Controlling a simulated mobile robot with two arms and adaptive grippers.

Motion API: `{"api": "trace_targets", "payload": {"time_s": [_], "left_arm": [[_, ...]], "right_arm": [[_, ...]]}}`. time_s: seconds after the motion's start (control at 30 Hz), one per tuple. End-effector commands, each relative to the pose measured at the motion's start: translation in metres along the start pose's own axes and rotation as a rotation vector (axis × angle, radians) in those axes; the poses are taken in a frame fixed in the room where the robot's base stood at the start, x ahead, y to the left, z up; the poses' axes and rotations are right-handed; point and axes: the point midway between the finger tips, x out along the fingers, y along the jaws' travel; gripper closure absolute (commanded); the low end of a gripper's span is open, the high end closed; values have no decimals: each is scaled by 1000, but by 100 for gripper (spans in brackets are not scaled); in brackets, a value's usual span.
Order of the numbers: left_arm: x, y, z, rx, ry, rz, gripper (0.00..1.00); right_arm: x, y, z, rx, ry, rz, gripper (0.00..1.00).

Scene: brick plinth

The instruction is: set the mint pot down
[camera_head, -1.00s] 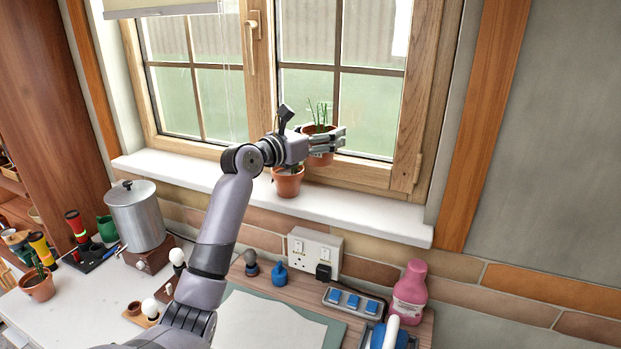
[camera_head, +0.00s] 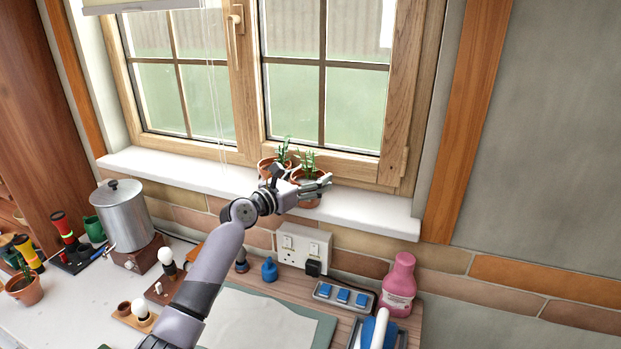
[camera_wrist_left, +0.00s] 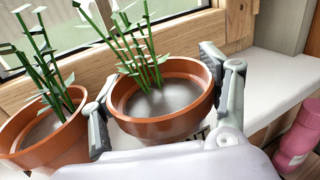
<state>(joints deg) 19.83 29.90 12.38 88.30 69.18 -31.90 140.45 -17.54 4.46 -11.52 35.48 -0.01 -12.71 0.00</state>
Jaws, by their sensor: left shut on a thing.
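The mint pot (camera_head: 310,203), a terracotta pot with thin green stems, is held in my left gripper (camera_head: 312,187) at the windowsill (camera_head: 365,210). In the left wrist view the mint pot (camera_wrist_left: 160,126) is upright, with the fingers of my left gripper (camera_wrist_left: 163,95) shut on both sides of it. A second terracotta pot with a plant (camera_head: 266,166) stands on the sill just left of it, and very close. The second pot also shows in the left wrist view (camera_wrist_left: 55,145). The fingers hide part of the held pot, and I cannot tell whether its base touches the sill. My right gripper is out of view.
The window frame (camera_head: 330,165) rises behind the pots. The sill is free to the right of the held pot and far to the left. Below are a socket plate (camera_head: 303,248), a pink bottle (camera_head: 399,287) and a metal urn (camera_head: 123,220) on the workbench.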

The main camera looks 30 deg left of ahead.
Motion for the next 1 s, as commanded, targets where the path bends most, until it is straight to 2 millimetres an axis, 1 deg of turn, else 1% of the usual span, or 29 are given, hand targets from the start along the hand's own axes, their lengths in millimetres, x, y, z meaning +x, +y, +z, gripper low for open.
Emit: {"api": "trace_targets", "payload": {"time_s": [0.07,0.17,0.2,0.3,0.67,0.77,0.87,1.0], "left_arm": [[0,0,2,1,-3,1,72],[0,0,-1,0,-3,0,72],[0,0,-2,0,1,0,28],[0,0,-2,0,1,-1,22],[-1,0,0,0,1,0,22],[-13,0,-2,1,2,-1,22],[-32,0,-3,3,3,0,22],[-63,0,-4,3,4,0,22]], "right_arm": [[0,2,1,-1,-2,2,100],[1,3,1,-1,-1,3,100],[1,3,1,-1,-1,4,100],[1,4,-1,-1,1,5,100],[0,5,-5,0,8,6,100],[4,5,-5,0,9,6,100],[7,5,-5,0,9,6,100],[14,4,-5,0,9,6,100]]}}
